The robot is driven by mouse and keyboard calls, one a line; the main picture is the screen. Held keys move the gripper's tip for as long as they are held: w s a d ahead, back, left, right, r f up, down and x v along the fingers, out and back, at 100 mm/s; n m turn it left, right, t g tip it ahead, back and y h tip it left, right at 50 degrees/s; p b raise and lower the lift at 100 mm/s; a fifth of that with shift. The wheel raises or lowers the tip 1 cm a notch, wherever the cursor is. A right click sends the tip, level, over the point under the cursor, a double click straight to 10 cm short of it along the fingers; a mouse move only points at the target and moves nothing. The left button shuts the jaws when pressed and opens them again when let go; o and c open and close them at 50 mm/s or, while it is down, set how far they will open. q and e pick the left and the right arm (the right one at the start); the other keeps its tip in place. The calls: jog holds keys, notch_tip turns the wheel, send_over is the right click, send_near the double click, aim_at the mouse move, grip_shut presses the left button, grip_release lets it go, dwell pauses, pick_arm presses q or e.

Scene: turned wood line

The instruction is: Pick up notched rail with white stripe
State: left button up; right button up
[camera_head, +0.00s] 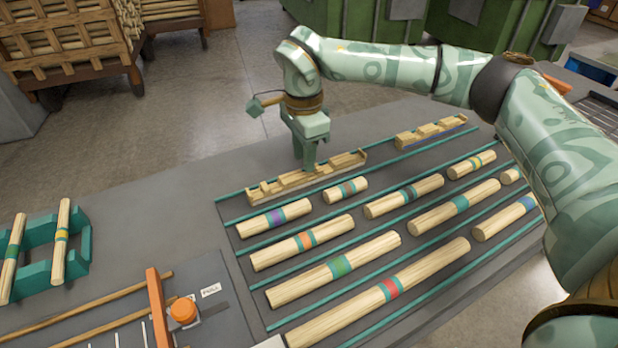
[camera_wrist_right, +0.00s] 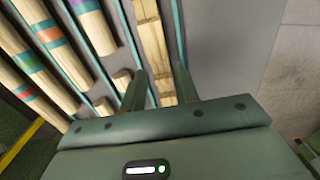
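A pale wooden notched rail (camera_head: 272,188) lies along the back teal strip of the grey table in the head view. Its stripe colour is not clear to me. A second notched rail (camera_head: 431,131) farther right shows a blue edge. My right gripper (camera_head: 309,166) points down over the middle of the nearer rail and hides part of it. In the right wrist view the rail (camera_wrist_right: 153,42) runs between my two spread fingers (camera_wrist_right: 160,82), one on each side. I cannot tell whether they touch it. My left gripper is out of view.
Several striped wooden cylinders (camera_head: 302,242) lie in rows between teal strips in front of the rails. A teal rack (camera_head: 37,268) with two striped cylinders stands at the left. An orange bar (camera_head: 158,305) and orange knob (camera_head: 183,311) are at the front. The table's back-left area is bare.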

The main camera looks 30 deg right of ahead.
aim_at(305, 175)
notch_tip(305, 175, down, 5)
jog(key=shift+f+b, duration=0.15)
jog(key=shift+b, duration=1.05)
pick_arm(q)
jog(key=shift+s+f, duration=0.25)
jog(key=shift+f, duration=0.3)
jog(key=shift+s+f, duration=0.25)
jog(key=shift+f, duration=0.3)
pick_arm(e)
jog(key=shift+r, duration=0.25)
jog(key=shift+s, duration=0.1)
grip_shut()
